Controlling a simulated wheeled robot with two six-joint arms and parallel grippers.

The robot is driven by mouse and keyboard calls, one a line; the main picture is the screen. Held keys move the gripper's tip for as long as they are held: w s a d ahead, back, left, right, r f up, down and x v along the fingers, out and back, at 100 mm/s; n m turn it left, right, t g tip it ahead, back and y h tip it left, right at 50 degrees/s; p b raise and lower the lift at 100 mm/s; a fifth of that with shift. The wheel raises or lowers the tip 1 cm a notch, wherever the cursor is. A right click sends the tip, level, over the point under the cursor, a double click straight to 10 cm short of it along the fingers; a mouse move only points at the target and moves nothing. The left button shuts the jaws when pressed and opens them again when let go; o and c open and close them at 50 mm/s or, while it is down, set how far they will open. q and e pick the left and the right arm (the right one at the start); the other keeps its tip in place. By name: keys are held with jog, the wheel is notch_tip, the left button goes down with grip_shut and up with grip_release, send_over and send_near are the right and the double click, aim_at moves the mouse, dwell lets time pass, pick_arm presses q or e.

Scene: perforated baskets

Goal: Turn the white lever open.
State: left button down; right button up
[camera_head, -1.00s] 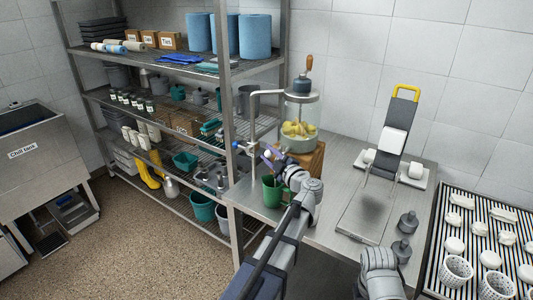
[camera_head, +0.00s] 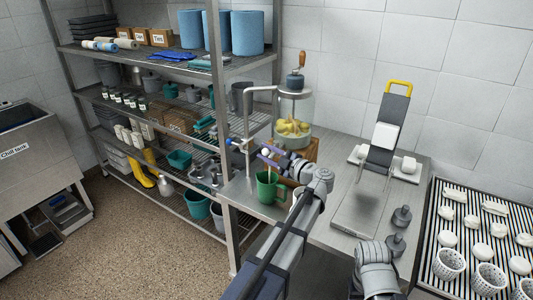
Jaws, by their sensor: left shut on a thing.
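A small white knob (camera_head: 265,152), which looks like the end of the white lever, shows at my left gripper's tip. My left gripper (camera_head: 268,154) is shut on the lever, its arm reaching in from below. The lever's exact angle is too small to tell. A green mug (camera_head: 268,188) stands just below, with a thin pale streak (camera_head: 267,172) above it.
A wire shelf (camera_head: 195,150) stands close on the left. A striped rack (camera_head: 457,195) of white pieces is at right.

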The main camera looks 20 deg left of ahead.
pick_arm(q)
jog(key=c, duration=0.5)
grip_release()
jog(key=v, duration=0.7)
jog(key=shift+s+d, duration=0.1)
jog(key=shift+d, duration=0.3)
jog(key=shift+s+f, duration=0.1)
